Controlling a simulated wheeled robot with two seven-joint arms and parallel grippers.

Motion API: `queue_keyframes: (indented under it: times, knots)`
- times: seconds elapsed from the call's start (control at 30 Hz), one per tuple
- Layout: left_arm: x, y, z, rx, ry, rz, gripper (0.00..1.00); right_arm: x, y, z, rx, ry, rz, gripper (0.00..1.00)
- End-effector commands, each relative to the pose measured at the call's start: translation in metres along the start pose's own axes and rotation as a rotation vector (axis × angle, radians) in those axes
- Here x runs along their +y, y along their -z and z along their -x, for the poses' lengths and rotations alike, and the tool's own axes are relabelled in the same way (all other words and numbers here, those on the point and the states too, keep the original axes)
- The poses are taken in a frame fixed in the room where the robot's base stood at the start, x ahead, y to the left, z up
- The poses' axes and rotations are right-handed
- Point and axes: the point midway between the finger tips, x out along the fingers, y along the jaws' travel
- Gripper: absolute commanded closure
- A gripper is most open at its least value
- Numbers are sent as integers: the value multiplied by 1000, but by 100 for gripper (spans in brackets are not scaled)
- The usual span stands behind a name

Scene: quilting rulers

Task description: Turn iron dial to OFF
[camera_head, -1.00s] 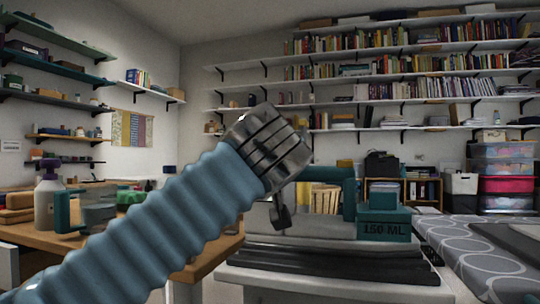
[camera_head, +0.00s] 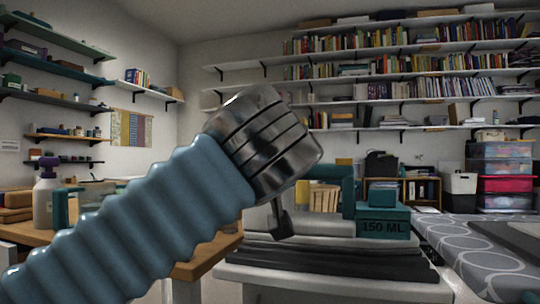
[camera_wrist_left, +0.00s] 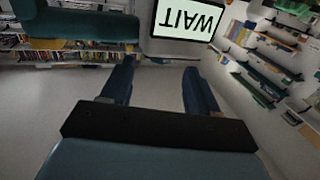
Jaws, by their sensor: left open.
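My left arm with its blue ribbed sleeve crosses the middle of the head view, and its metal wrist hides part of what stands behind it. A dark part of my left gripper (camera_head: 282,222) shows below the wrist, over the table. In the left wrist view the two dark blue fingers of this gripper (camera_wrist_left: 159,66) are apart with nothing between them. A screen reading WAIT (camera_wrist_left: 187,20), upside down, is just beyond the fingers, and a teal body (camera_wrist_left: 80,30) is to its left. I cannot make out the iron's dial or its setting.
A teal box marked 150 ML (camera_head: 383,222) stands on the table behind the wrist, next to an upright teal part (camera_head: 348,190). A grey ironing surface with circles (camera_head: 465,255) is at the right. A wooden bench with a white purple-topped bottle (camera_head: 45,195) is at the left.

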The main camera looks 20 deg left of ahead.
Motion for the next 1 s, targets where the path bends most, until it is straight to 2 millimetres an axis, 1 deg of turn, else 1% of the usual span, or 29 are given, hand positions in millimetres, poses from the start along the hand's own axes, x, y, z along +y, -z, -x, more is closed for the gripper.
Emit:
queue_keyframes:
  times: [0.03,0.2,0.3,0.4,0.57,1.0]
  knots:
    - [1,0,14,2,-5,0,40,0,0,0,0,0,0,0]
    - [0,1,53,1,-4,0,40,0,0,1,0,0,0,0]
    - [1,0,69,0,-2,0,40,-1,0,2,0,0,0,0]
    - [1,0,80,0,-2,-1,40,-1,0,2,0,0,0,0]
    - [0,0,85,-1,1,0,40,-1,0,2,0,0,0,0]
    - [0,0,85,-1,0,0,40,-1,0,2,0,0,0,0]
